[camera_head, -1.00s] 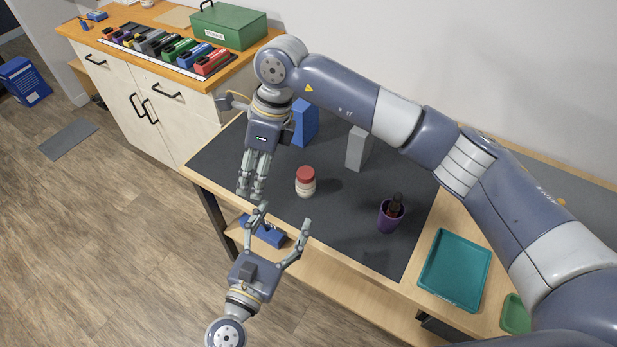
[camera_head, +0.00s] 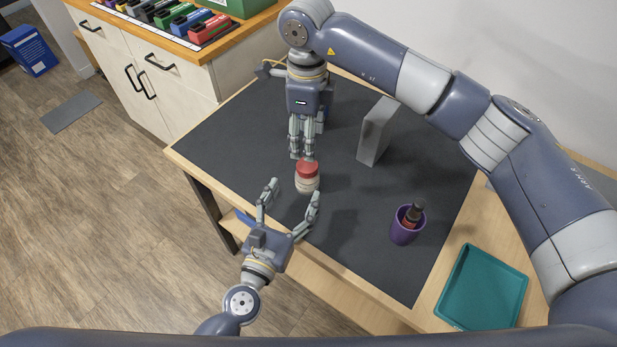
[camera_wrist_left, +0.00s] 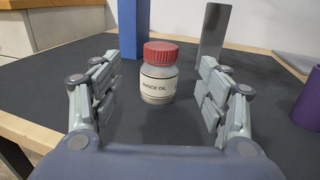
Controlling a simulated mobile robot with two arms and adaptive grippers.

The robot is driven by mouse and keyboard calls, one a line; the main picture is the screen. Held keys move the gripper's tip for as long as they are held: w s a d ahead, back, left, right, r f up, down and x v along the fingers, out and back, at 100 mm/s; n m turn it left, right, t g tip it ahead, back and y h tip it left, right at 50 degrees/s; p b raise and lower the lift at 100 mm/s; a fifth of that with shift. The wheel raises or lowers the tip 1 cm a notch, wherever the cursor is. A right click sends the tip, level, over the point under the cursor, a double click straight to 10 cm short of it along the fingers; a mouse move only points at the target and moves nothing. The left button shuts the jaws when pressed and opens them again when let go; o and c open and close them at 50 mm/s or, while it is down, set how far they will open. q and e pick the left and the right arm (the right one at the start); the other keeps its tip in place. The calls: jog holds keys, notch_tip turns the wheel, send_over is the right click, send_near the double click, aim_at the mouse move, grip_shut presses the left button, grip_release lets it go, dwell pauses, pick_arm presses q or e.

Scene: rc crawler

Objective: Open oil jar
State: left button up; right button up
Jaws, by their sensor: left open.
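The oil jar (camera_head: 307,183) stands upright on the dark mat, with a red lid (camera_head: 307,168) on it. In the left wrist view, the jar (camera_wrist_left: 158,84) is labelled "SHOCK OIL" and is centred ahead of the fingers. My left gripper (camera_head: 295,189) is open at the mat's front edge, its fingers pointing at the jar without closing on it. My right gripper (camera_head: 302,154) points down, appearing just behind and above the lid. Its fingers look close together, but their opening is unclear. It does not show in the left wrist view.
A grey block (camera_head: 376,132) stands behind right of the jar. A purple cup (camera_head: 406,226) holding a dark-handled item stands to the right. A teal tray (camera_head: 468,316) lies at the table's right. A blue block (camera_wrist_left: 134,28) stands behind the jar. The mat between jar and cup is clear.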

aim_at(304, 177)
pick_arm(q)
jog(key=x, duration=0.8)
jog(key=shift+w+d, duration=0.25)
jog(key=shift+w, duration=0.1)
